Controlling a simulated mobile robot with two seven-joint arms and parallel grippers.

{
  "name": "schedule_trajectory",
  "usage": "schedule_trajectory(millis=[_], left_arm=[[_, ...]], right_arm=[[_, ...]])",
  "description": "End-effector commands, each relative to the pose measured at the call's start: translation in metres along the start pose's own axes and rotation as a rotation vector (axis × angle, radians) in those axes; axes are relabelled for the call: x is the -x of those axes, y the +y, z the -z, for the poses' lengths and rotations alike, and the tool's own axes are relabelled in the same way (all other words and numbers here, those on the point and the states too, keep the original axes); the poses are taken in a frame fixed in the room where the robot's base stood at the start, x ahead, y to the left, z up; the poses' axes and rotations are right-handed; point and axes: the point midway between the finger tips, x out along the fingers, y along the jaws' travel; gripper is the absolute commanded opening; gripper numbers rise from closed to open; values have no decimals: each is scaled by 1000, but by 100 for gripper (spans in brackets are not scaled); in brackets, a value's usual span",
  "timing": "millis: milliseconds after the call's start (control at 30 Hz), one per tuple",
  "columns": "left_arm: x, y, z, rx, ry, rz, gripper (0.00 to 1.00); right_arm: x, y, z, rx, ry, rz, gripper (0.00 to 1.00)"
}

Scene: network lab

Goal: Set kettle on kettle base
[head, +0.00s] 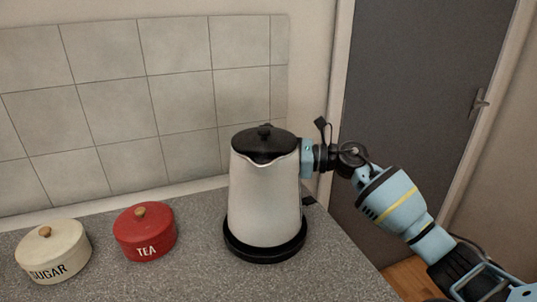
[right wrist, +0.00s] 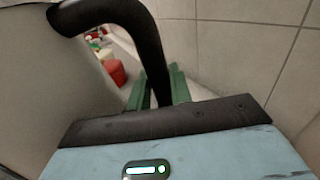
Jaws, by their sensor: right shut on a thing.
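The kettle (head: 264,195) is white with a black lid and stands upright over the round black kettle base (head: 265,253) on the grey counter. Its bottom appears to be at the base; I cannot tell whether it is fully seated. My right gripper (head: 306,158) is behind the kettle's right side, mostly hidden in the head view. In the right wrist view its green fingers (right wrist: 160,88) are closed around the black kettle handle (right wrist: 150,50), and the kettle's pale body (right wrist: 50,90) fills the left. My left gripper is not in view.
A red TEA tin (head: 145,236) and a cream SUGAR tin (head: 55,254) stand left of the kettle. A tiled wall (head: 140,95) rises close behind. The counter (head: 190,275) is clear between the tea tin and the base, and its right edge is near the base.

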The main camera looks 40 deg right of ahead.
Motion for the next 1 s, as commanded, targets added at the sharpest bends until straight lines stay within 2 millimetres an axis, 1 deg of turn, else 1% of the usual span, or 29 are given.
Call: schedule_trajectory(millis=[33, 367, 400, 467, 667, 700, 767, 1000], left_arm=[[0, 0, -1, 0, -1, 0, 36], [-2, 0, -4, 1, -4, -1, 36], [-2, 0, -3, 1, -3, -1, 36], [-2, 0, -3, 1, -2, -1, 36], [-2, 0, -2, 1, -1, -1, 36], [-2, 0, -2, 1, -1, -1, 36], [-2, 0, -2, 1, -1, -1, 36], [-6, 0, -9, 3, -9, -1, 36]], right_arm=[[0, -1, -4, -2, -10, 2, 0], [0, 0, 1, -2, -9, 2, 0], [0, 0, 1, -2, -9, 2, 22], [0, 0, 1, -1, -8, 1, 30], [0, 0, 3, -1, -4, 1, 30], [0, 0, 8, 2, 6, -1, 30], [1, 0, 8, 1, 5, -1, 30], [16, 0, 9, -1, 4, 0, 30]])
